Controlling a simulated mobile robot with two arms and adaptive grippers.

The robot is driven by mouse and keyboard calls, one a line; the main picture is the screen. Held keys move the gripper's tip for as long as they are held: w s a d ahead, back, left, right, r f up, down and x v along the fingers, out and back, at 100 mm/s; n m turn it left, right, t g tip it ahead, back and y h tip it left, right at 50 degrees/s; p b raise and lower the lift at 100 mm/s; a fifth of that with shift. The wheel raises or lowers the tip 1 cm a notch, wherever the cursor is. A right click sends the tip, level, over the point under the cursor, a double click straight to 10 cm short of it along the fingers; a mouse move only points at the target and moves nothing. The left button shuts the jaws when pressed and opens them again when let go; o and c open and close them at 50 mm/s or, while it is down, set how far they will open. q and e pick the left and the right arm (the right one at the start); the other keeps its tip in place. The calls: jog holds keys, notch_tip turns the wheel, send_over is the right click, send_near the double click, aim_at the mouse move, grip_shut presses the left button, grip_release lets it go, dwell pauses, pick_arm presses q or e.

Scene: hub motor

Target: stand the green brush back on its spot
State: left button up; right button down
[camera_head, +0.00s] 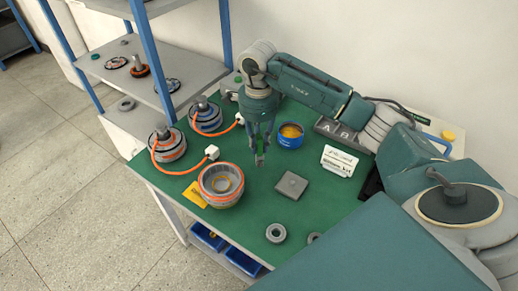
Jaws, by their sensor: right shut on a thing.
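My right gripper (260,157) hangs down over the green bench, between the large ring-shaped motor part on its left and the blue tin on its right. Its fingers are shut on a small, partly hidden greenish thing, which appears to be the green brush (259,144). The fingers cover most of it, so its tilt is hard to tell. The brush's spot cannot be made out clearly. My left gripper is not in view.
The motor part (220,185) stands front left. A blue tin (290,136), white sign (339,161), grey square block (292,185) and grey ring (276,233) stand on the green bench (325,200). Two motors with orange cables (168,145) stand back left. Bare bench lies around the block.

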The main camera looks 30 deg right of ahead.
aim_at(259, 151)
notch_tip(259, 151, down, 3)
jog(key=shift+f+p, duration=0.15)
jog(key=shift+p, duration=0.15)
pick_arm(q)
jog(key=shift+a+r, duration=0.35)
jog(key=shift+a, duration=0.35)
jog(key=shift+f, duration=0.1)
pick_arm(e)
jog(key=shift+f, duration=0.1)
jog(key=shift+f+b, duration=0.15)
jog(key=shift+b, duration=0.15)
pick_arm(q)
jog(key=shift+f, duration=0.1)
pick_arm(e)
jog(key=c, duration=1.6)
grip_release()
jog(key=shift+r, duration=0.2)
